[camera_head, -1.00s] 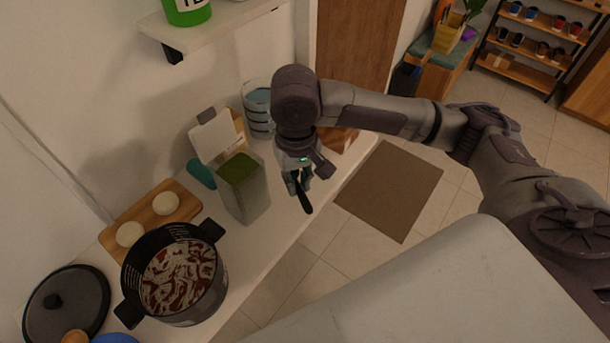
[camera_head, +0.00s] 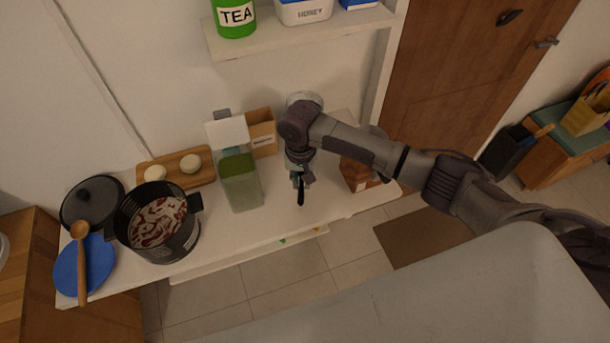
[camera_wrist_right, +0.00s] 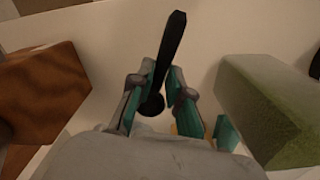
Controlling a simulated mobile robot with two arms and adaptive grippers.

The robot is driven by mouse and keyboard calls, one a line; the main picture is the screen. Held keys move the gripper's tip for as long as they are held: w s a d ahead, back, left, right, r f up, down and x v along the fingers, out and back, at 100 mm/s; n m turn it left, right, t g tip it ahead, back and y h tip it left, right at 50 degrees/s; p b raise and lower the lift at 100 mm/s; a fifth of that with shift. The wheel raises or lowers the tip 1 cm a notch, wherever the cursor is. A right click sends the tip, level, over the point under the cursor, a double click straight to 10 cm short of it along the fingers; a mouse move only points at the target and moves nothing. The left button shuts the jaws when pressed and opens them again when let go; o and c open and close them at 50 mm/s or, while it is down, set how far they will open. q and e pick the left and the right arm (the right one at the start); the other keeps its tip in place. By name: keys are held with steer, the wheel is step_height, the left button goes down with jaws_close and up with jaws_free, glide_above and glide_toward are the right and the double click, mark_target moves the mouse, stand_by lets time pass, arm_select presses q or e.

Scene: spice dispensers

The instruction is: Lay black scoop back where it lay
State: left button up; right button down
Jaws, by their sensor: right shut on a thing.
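The black scoop (camera_head: 301,195) is held in my right gripper (camera_head: 300,180) over the counter, to the right of the container with green contents. In the right wrist view the black scoop (camera_wrist_right: 169,55) sticks out between the fingers of my right gripper (camera_wrist_right: 160,95), its round end near the finger bases. The gripper is shut on it. The scoop appears to be above the white counter (camera_head: 270,215); the exact gap cannot be told. My left gripper is not in view.
An open-lidded container with green contents (camera_head: 241,185) stands left of my right gripper. A brown box-like container (camera_head: 355,174) stands to its right. A pot (camera_head: 160,225), wooden board (camera_head: 205,175) and blue plate (camera_head: 95,262) are further left. A shelf (camera_head: 300,34) hangs above.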

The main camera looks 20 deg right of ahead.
mark_target(302, 191)
step_height(302, 191, down, 2)
steer(key=shift+w+a+f+b, duration=0.1)
steer(key=shift+a+f+b, duration=0.05)
steer(key=shift+b, duration=1)
step_height(302, 191, down, 3)
steer(key=b, duration=0.4)
steer(key=shift+f, duration=0.25)
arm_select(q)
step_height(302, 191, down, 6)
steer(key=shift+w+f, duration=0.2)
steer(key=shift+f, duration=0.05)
arm_select(e)
steer(key=shift+f, duration=0.55)
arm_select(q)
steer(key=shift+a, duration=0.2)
arm_select(e)
steer(key=shift+f, duration=0.15)
steer(key=shift+f, duration=0.35)
steer(key=c, duration=1)
jaws_free()
steer(key=shift+c, duration=0.2)
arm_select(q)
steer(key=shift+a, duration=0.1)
